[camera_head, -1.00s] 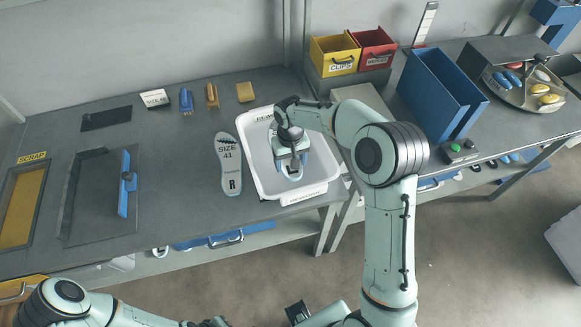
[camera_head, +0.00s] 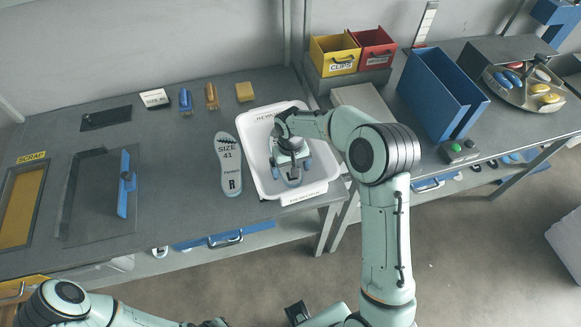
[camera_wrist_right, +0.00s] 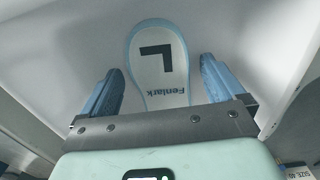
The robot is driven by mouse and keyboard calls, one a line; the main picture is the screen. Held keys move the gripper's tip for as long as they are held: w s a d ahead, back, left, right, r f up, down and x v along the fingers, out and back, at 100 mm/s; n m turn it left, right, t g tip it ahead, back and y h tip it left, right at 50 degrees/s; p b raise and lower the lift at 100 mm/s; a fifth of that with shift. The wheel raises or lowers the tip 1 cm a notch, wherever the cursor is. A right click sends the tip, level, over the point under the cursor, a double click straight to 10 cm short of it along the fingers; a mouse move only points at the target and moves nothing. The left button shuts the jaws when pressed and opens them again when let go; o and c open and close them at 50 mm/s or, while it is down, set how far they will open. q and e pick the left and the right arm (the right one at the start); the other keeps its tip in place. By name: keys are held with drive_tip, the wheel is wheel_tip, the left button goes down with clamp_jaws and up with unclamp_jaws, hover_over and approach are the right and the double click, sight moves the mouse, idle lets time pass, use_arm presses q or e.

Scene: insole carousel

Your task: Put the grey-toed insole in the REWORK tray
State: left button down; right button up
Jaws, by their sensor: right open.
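The white REWORK tray (camera_head: 319,188) stands on the bench. My right gripper (camera_head: 291,178) is inside its outline in the head view, fingers pointing down. In the right wrist view my right gripper (camera_wrist_right: 161,88) is open. A pale insole with a light blue edge (camera_wrist_right: 161,60), marked L and Fenlark, lies against the tray's white surface, its heel end showing between and beyond the fingers; its toe is hidden. Another insole (camera_head: 229,165), marked SIZE 41 and R, lies left of the tray.
A SCRAP bin (camera_head: 22,205) and a recess with a blue handle (camera_head: 127,185) are at the left. Blue and tan tools stand behind. A yellow CLIPS bin (camera_head: 334,55), a red bin (camera_head: 372,48) and a tall blue box (camera_head: 442,95) are to the right.

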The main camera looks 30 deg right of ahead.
wheel_tip(320, 180, up, 12)
drive_tip(key=p, duration=0.1)
drive_tip(key=shift+r, duration=0.15)
idle(0.6)
